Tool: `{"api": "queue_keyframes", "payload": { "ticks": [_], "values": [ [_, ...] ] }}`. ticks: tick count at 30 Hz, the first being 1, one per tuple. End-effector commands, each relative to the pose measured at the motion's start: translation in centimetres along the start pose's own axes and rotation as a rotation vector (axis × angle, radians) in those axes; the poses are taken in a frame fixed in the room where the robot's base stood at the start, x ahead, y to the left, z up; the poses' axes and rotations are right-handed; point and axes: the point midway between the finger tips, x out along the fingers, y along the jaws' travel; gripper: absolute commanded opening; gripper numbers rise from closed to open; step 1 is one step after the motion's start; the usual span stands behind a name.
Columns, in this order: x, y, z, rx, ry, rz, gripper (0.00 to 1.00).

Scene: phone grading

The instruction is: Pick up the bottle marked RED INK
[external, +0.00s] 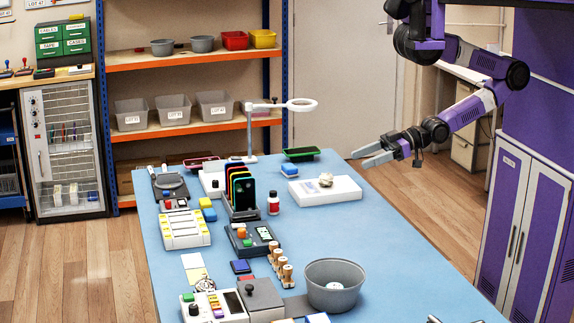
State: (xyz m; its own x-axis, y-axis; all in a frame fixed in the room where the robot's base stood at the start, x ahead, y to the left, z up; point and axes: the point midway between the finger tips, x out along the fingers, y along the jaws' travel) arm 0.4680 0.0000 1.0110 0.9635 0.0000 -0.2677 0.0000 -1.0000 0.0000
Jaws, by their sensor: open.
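A rack of phones (242,196) stands close left of the bottle. A white slab (325,196) with a small object lies right of it. A grey bowl (334,290) stands in front. The table's right side (400,235) is clear.

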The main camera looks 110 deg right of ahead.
Motion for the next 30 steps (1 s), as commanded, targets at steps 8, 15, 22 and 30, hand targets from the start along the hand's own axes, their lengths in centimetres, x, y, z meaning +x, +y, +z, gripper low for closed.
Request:
{"api": "queue_keyframes", "payload": {
  "ticks": [8, 15, 22, 30],
  "values": [
    [0.0, 0.0, 0.0, 0.000, 0.000, 0.000, 0.45],
    [0.5, 0.8, 0.0, 0.014, 0.016, 0.047, 0.45],
    [5.0, 3.0, 0.0, 0.106, 0.115, 0.253, 0.45],
    [13.2, 7.0, 2.6, 0.175, 0.124, 0.471, 0.45]
  ]
}}
